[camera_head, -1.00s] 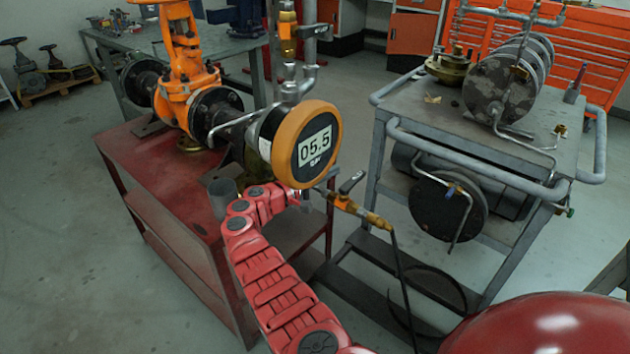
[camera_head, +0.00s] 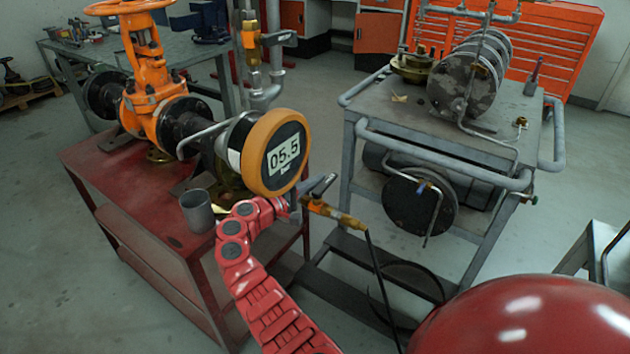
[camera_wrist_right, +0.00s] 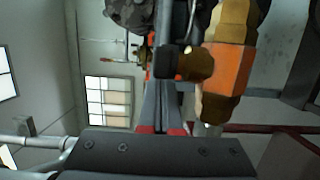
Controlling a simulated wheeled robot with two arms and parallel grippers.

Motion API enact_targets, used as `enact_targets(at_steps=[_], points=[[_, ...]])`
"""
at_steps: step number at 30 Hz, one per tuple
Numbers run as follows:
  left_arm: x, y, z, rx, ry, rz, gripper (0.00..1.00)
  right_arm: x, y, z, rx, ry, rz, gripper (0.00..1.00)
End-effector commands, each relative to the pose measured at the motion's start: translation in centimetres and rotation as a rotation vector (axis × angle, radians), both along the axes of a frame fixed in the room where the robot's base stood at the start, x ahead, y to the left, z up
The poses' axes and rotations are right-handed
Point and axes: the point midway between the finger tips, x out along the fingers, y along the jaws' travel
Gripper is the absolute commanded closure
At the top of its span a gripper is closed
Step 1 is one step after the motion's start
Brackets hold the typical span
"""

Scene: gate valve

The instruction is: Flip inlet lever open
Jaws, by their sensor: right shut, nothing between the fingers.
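The inlet valve has an orange body (camera_head: 319,207) below the round gauge, with a brass fitting and black hose at its right. Its dark lever (camera_head: 323,186) slants up and to the right from the body, at an angle to the pipe. In the right wrist view the orange and brass body (camera_wrist_right: 228,70) is large at the upper right, with a dark lever pivot (camera_wrist_right: 182,62) beside it. My right gripper (camera_wrist_right: 166,100) is shut and empty, its fingertips close to that pivot; contact cannot be told. My left gripper is not in view.
A grey cup (camera_head: 198,211) stands on the red bench (camera_head: 120,180). A grey cart (camera_head: 460,150) with tubular rails stands to the right.

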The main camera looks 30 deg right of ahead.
Motion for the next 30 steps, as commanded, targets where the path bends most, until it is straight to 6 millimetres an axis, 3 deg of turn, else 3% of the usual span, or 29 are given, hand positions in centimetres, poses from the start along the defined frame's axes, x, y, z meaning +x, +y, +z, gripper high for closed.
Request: enact_targets(at_steps=[30], points=[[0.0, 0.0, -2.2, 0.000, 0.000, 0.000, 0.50, -0.2, -0.4, 0.0, 0.001, -0.001, -0.093, 1.00]])
